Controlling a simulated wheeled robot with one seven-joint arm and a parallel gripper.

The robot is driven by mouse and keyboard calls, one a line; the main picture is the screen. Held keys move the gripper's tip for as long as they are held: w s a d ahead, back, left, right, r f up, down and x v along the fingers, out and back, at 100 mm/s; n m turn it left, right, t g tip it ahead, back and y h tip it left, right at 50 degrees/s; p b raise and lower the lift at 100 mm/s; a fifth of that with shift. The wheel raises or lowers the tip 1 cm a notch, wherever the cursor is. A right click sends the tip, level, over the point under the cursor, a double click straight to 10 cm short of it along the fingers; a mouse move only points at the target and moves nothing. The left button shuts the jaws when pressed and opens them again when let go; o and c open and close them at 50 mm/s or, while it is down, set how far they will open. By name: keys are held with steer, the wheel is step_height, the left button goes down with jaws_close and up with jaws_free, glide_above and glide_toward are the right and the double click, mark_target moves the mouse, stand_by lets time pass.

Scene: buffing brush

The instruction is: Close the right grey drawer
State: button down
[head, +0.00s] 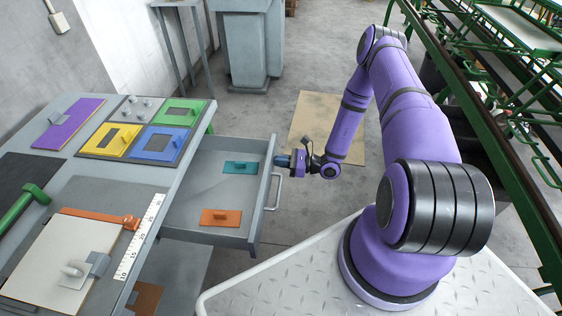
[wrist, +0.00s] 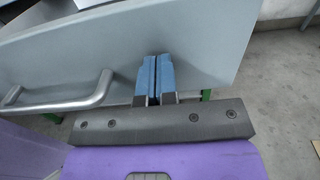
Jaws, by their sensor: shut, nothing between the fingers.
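The grey drawer (head: 212,176) is pulled out from the right side of the grey workbench. Inside it lie a teal block (head: 240,168) and an orange block (head: 220,217). Its front panel (wrist: 215,60) fills much of the wrist view, with a metal bar handle (wrist: 60,103) to the left of my fingers. My gripper (head: 283,161) is shut and empty, at the outer side of the front panel near its far end. In the wrist view, the blue fingertips (wrist: 154,72) are together against or very close to the panel; I cannot tell if they touch.
The workbench (head: 190,125) carries yellow, blue and green plates (head: 180,112), a purple plate (head: 75,120), a white ruler (head: 140,235) and an orange-handled tool (head: 100,216). A green metal rack (head: 480,110) stands at the right.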

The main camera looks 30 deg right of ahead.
mark_target(204, 161)
steer(key=x, duration=2.9)
steer(key=shift+w+a, duration=0.1)
steer(key=shift+w+a+r, duration=0.1)
steer(key=shift+w+a, duration=0.05)
steer(key=shift+a, duration=0.05)
steer(key=shift+a+r, duration=0.1)
